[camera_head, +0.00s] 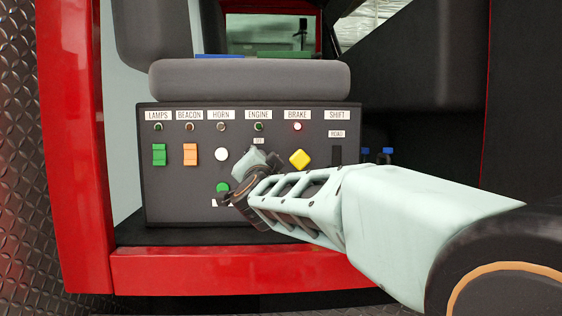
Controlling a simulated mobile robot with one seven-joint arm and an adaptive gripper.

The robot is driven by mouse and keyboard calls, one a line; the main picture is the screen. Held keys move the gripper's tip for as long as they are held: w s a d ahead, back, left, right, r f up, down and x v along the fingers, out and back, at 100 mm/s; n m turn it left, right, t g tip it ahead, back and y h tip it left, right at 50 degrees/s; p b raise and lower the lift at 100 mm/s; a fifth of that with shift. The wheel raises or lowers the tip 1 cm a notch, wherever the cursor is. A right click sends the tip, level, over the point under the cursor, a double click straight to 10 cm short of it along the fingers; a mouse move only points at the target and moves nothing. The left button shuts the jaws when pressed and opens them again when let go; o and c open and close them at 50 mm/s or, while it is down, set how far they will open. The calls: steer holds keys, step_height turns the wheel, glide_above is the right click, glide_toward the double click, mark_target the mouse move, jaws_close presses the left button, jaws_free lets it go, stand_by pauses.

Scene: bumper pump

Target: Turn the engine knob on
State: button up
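The dark control panel (180,210) stands in front of me with a row of labels along its top. The ENGINE label (258,115) has a small round lamp (258,127) and a tiny label under it. The engine knob itself is hidden behind my gripper, or cannot be told apart from it. My gripper (257,162) is at the panel face, just below the tiny label. I cannot tell whether its fingers touch or hold the knob. My arm comes in from the lower right.
Left of my gripper are a green switch (159,154), an orange switch (190,154), a white button (221,154) and a green button (223,187). Right of it are a yellow brake knob (300,159) and a dark shift lever slot (337,154). A red frame (75,150) borders the opening.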

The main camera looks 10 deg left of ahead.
steer(key=o, duration=1.1)
steer(key=shift+o, duration=0.2)
steer(key=shift+r, duration=5)
